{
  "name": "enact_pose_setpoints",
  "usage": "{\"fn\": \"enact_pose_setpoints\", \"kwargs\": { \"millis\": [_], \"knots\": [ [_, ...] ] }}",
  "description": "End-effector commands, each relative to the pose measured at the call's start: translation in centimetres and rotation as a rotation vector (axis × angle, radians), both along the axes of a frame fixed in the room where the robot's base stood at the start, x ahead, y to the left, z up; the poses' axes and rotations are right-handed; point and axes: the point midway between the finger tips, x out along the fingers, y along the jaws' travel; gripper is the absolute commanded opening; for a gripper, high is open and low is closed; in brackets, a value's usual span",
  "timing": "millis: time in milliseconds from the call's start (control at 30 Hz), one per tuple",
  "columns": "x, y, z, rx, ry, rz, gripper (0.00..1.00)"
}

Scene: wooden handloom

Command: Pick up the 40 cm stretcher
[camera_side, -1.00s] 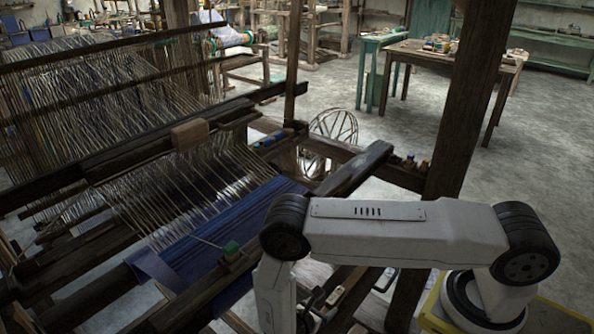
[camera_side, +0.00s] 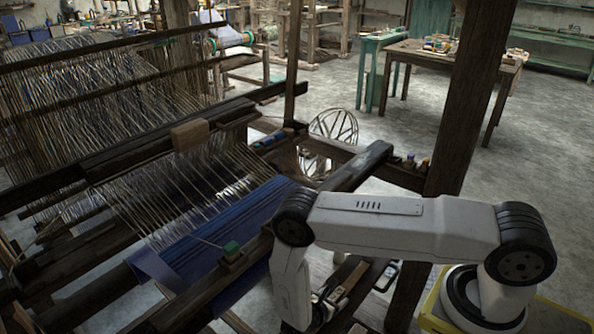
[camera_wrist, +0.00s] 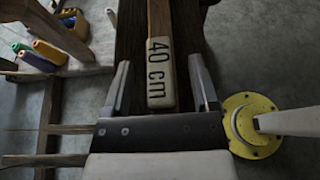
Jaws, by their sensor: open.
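The 40 cm stretcher (camera_wrist: 159,72) shows in the wrist view as a narrow light wooden bar with a pale end marked "40 cm". It lies lengthwise over a dark wooden beam (camera_wrist: 190,35), and its far part runs out of the top of the picture. My gripper (camera_wrist: 160,63) is open, with one finger on each side of the marked end and a visible gap on both sides. Whether the fingers are level with the bar or above it cannot be told.
Several coloured thread spools (camera_wrist: 48,52) stand on a shelf at the wrist view's left. A dark loom post (camera_side: 465,105) rises close behind my arm.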

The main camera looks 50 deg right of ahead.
Motion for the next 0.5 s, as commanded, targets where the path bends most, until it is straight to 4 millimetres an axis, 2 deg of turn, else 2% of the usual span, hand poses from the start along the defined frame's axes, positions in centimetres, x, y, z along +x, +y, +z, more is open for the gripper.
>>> {"fn": "enact_pose_setpoints", "kwargs": {
  "millis": [167,500],
  "knots": [
    [-0.02,-1.05,-0.46,0.001,-0.001,-0.001,0.76],
    [0.01,-1.12,-0.48,0.001,0.000,0.000,0.76]
  ]
}}
